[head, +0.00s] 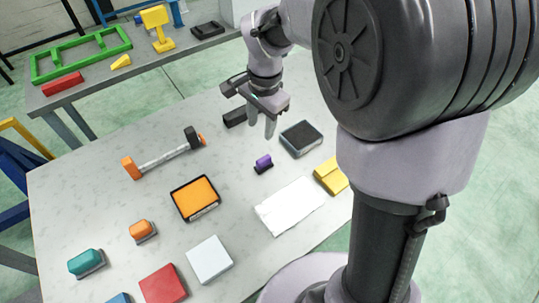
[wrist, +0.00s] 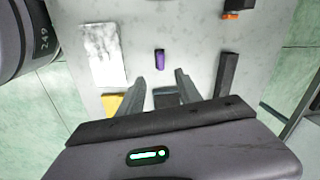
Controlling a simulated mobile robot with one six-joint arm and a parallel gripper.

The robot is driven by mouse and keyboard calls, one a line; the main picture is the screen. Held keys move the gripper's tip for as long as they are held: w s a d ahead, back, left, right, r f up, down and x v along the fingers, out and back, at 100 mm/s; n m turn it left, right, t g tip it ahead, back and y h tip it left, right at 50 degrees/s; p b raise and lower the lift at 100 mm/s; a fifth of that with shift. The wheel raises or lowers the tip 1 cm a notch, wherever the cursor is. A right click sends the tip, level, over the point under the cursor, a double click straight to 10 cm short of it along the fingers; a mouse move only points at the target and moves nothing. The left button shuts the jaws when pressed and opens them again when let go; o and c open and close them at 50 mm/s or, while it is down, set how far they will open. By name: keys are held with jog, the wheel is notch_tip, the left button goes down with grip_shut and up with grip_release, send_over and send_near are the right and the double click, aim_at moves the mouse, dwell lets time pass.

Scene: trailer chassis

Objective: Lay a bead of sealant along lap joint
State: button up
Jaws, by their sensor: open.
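My gripper (head: 261,128) is open and empty above the far right part of the grey table. In the wrist view its two fingers (wrist: 158,76) are apart. A small purple item with a dark base (head: 263,163) stands on the table in front of the fingers. It also shows just past the fingertips in the wrist view (wrist: 159,59), with no contact visible. I cannot identify a sealant applicator or the lap joint with certainty. A green frame (head: 82,53) lies on the back bench, with a yellow wedge (head: 121,62) and a red block (head: 63,85) beside it.
A dark-topped tray (head: 301,138), black block (head: 235,116), white sheet (head: 290,205) and yellow item (head: 331,175) surround the purple item. An orange-ended bar (head: 163,155) and orange-topped tray (head: 195,198) lie farther left. Bare table separates them. A yellow stand (head: 157,27) stands on the bench.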

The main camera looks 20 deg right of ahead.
jog(key=s+a+r+n+t, duration=0.1)
jog(key=s+r+n, duration=0.3)
jog(key=s, duration=0.6)
jog(key=s+a+r+n+t+y, duration=0.1)
jog(key=s+r, duration=0.4)
jog(key=s, duration=0.6)
jog(key=a+n+t, duration=0.1)
jog(key=n+t, duration=0.1)
jog(key=shift+s+n+t+y, duration=0.25)
jog(key=shift+n+t+y, duration=0.05)
jog(key=shift+n, duration=0.1)
jog(key=shift+f+b, duration=2.8)
jog(key=shift+o, duration=0.5)
